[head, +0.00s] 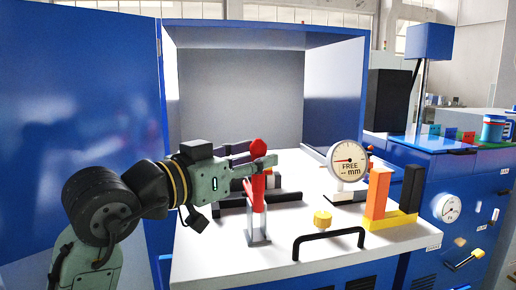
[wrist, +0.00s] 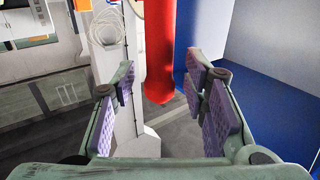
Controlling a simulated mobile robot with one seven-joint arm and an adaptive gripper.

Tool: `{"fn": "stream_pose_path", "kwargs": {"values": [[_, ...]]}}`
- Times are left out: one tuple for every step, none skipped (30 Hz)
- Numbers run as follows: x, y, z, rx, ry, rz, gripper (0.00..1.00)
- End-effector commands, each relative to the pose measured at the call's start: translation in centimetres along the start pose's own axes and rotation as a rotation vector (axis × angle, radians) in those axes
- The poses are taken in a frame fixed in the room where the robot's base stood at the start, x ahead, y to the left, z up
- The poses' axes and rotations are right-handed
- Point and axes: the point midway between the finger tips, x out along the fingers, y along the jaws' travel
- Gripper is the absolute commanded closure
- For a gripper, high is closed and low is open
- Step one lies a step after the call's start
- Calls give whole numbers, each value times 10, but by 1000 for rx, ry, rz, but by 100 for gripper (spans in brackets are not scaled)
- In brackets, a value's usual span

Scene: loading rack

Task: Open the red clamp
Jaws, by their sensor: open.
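The red clamp (head: 253,196) stands upright on the white table top, on a grey metal base, with a red ball (head: 257,147) at its top. My gripper (head: 254,160) reaches in from the left at the height of the clamp's upper part, just below the ball. In the wrist view my gripper (wrist: 160,72) is open, its purple-padded fingers apart. A red rounded bar (wrist: 158,50), part of the clamp, hangs into the gap between the fingertips there. No finger visibly presses on it. The fingers hide part of the clamp in the head view.
A black handle (head: 328,235) and a yellow knob (head: 322,217) are right of the clamp. A dial gauge (head: 347,162) and an orange block (head: 377,193) stand farther right. A blue cabinet door (head: 80,110) is at left. Dark bars lie behind the clamp.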

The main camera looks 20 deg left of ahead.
Motion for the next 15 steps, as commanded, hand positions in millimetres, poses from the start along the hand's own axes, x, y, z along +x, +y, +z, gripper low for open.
{"fn": "stream_pose_path", "kwargs": {"values": [[5,0,-2,0,0,0,60],[8,0,-2,0,0,1,60],[11,0,-1,0,0,1,60],[13,0,-1,0,0,0,60],[14,0,0,0,0,0,60],[15,0,0,0,1,-1,60],[15,0,0,0,2,-1,60],[16,0,0,0,2,-1,60],[16,0,0,0,2,-1,60],[16,0,0,0,2,-1,60],[16,0,0,0,2,-1,60],[16,0,0,0,2,-1,60],[16,0,0,0,2,-1,60],[16,0,0,0,2,-1,60],[16,0,0,0,2,-1,62]]}}
